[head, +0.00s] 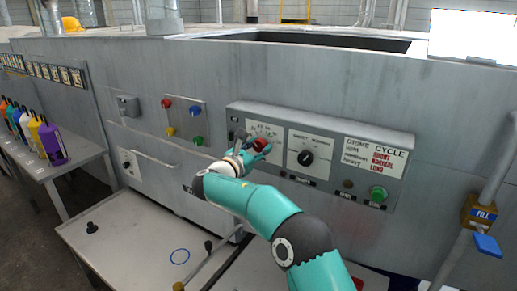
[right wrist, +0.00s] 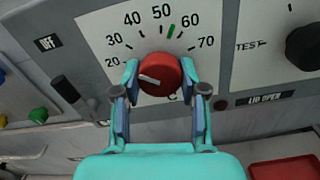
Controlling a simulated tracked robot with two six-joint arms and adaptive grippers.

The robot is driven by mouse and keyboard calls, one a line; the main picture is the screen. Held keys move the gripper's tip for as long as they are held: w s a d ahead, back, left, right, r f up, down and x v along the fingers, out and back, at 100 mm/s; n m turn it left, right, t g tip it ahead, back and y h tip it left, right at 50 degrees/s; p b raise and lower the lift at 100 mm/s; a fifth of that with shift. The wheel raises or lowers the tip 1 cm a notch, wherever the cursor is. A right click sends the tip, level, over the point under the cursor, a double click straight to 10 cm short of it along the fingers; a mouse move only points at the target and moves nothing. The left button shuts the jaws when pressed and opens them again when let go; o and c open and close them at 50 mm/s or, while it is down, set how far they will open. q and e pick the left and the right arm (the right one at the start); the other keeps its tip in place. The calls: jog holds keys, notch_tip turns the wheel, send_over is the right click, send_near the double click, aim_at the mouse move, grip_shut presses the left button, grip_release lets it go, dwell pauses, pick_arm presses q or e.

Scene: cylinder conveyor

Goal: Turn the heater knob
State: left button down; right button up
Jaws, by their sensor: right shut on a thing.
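The red heater knob (right wrist: 160,76) sits in the middle of a white dial with numbers from 20 to 70 in the right wrist view. Its white pointer line points to the left, near the 20 side. A green mark (right wrist: 171,31) stands between 50 and 60. My right gripper (right wrist: 160,84) has one finger on each side of the knob and is shut on it. In the head view the knob (head: 261,144) shows at the tip of my right gripper (head: 255,148), on the grey control panel (head: 225,107). My left gripper is not in view.
A black knob (head: 306,158) sits right of the heater dial, and a green button (head: 378,193) lies farther right. A black lever (right wrist: 66,88) is left of the dial. Coloured buttons (head: 170,131) and a table with bottles (head: 52,142) are at the left.

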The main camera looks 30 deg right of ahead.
jog(key=m+b, duration=0.1)
jog(key=b, duration=0.1)
jog(key=m+b, duration=0.2)
jog(key=shift+f+m, duration=0.2)
jog(key=shift+m, duration=0.1)
jog(key=m+b, duration=0.3)
jog(key=shift+m, duration=0.3)
jog(key=m+b, duration=0.2)
jog(key=m, duration=0.2)
jog(key=shift+b, duration=0.35)
jog(key=shift+w+m+b, duration=0.1)
jog(key=shift+m+b, duration=0.75)
jog(key=shift+m, duration=1.65)
jog(key=shift+f, duration=0.1)
jog(key=o, duration=0.9)
jog(key=shift+o, duration=1.2)
jog(key=shift+r, duration=0.25)
